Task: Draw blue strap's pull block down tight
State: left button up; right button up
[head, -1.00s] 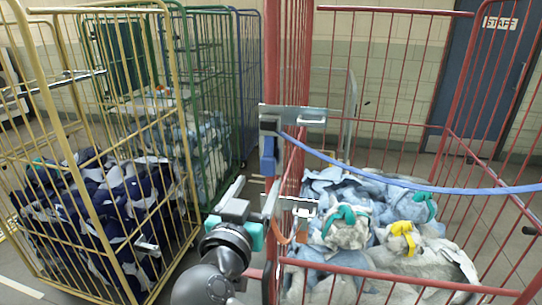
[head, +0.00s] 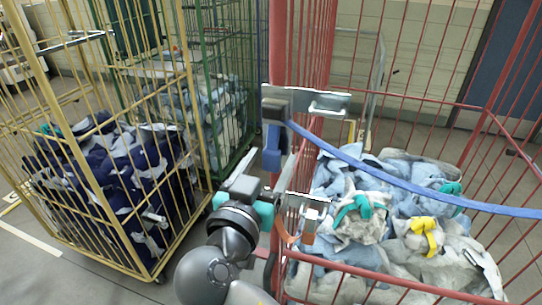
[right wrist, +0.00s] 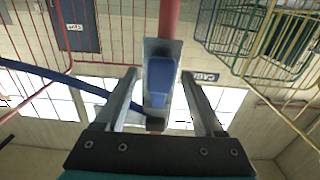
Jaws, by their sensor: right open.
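The blue strap (head: 400,183) runs from a metal bracket (head: 306,102) on the red cage's left post across its open front to the right. Its blue pull block (head: 273,148) hangs below the bracket. My right gripper (head: 263,183) is just below the block, pointing up, with its fingers apart. In the right wrist view, the block (right wrist: 160,82) shows between the two open fingers (right wrist: 158,75), with a visible gap on each side. I cannot tell how far the fingertips reach along it. My left gripper is not in view.
The red cage (head: 430,283) holds pale blue and grey bags with teal and yellow parts. A lower bracket (head: 303,200) with an orange strap (head: 284,232) sits close to my right gripper. A yellow cage (head: 120,250) with navy bags and a green cage (head: 205,140) stand left.

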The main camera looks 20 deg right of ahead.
jog(key=shift+s, duration=0.1)
grip_shut()
dwell(0.4)
dwell(0.9)
